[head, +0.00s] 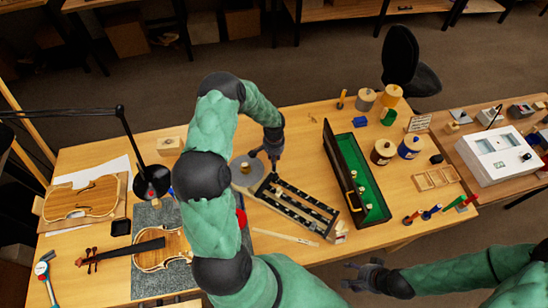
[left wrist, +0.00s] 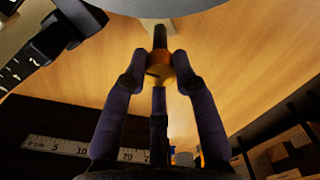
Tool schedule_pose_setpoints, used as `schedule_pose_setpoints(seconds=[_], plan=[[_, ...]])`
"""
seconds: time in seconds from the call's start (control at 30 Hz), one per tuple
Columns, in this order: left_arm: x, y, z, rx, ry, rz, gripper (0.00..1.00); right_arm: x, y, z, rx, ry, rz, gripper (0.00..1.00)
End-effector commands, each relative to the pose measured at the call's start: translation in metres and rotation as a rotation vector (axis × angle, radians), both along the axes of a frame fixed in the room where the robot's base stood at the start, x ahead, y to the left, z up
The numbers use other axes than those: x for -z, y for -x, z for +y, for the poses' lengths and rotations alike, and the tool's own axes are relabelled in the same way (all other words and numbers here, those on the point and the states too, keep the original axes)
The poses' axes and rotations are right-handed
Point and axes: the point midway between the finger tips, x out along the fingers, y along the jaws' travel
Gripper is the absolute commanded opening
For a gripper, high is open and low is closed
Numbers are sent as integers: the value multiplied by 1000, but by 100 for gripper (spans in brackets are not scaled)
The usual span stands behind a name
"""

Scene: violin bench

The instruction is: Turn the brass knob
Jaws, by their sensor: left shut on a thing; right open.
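The brass knob (left wrist: 157,75) shows in the left wrist view, gold with a dark mark on its face and a dark shaft (left wrist: 160,38) behind it. My left gripper (left wrist: 158,82) is shut on the knob, with fingers on both sides and one below. In the head view my left gripper (head: 267,160) is beside a round grey plate (head: 243,180); I cannot make out the knob's outline there. My right gripper (head: 362,276) is open and empty near the front edge, well away from the knob.
A black slotted rack (head: 297,207) lies close to the right of my left gripper. Beyond it stands an open green-lined case (head: 363,178). A violin body (head: 160,250) lies on a grey mat, left of my left arm. A ruler (head: 285,237) lies in front of the rack.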

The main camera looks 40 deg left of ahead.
Motion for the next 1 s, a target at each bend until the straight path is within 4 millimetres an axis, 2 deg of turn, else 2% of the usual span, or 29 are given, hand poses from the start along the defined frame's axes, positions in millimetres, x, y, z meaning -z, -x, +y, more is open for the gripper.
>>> schedule_pose_setpoints(seconds=[0.27,1.0], plan=[[1,0,0,126,-1,1,0,8,0,0,0,0,0,64],[0,1,1,724,1,3,0,24,0,0,0,0,0,64]])
